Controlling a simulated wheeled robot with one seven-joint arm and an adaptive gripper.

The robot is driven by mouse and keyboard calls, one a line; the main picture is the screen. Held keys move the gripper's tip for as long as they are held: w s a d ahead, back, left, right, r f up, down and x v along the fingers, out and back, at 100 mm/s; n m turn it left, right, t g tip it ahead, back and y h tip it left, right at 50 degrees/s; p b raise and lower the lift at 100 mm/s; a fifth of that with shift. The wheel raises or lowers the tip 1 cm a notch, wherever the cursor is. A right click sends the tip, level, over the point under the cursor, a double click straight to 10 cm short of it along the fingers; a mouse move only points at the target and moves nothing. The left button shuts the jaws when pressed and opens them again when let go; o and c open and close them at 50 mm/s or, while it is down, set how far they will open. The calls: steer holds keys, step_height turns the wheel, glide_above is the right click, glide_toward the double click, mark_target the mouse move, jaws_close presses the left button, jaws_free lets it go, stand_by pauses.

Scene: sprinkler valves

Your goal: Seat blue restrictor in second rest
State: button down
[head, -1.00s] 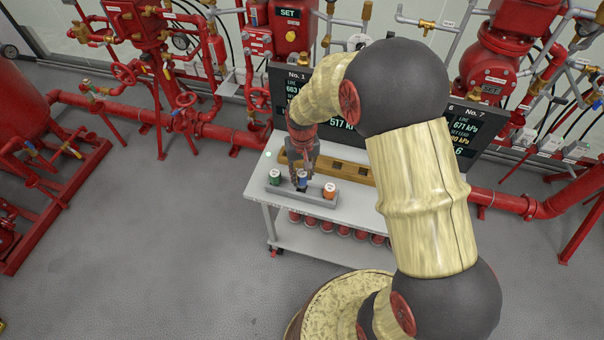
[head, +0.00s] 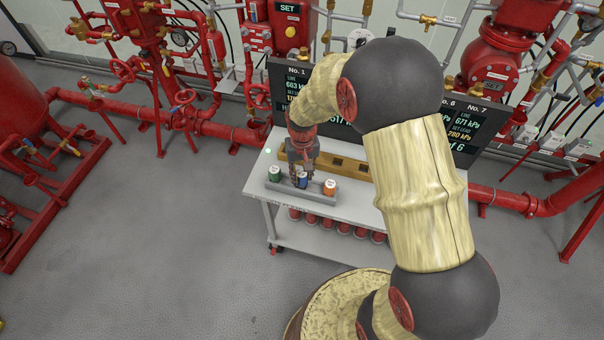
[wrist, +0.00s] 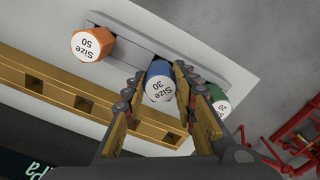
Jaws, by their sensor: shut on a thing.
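The blue restrictor (head: 302,181), with a white top marked Size 30, stands in the middle of the grey rack (head: 314,196). It also shows in the wrist view (wrist: 159,84). My gripper (head: 302,172) points down over the rack, and its fingers are shut on the blue restrictor, one on each side, as the wrist view shows. The restrictor appears still at rack height. The brass-coloured rest block (head: 368,178) with square rests lies behind the rack. Two dark square openings show in the wrist view (wrist: 58,91), and others are partly hidden by my gripper.
A green restrictor (head: 275,174) and an orange restrictor marked Size 50 (head: 330,186) stand at either end of the rack. Dark display panels (head: 468,130) stand behind the block.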

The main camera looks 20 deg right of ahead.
steer(key=shift+f+b, duration=0.45)
steer(key=shift+f, duration=0.4)
steer(key=c, duration=1.3)
jaws_free()
steer(key=shift+c, duration=0.2)
steer(key=shift+r, duration=0.1)
steer(key=shift+r+p, duration=2.7)
steer(key=shift+r, duration=1.25)
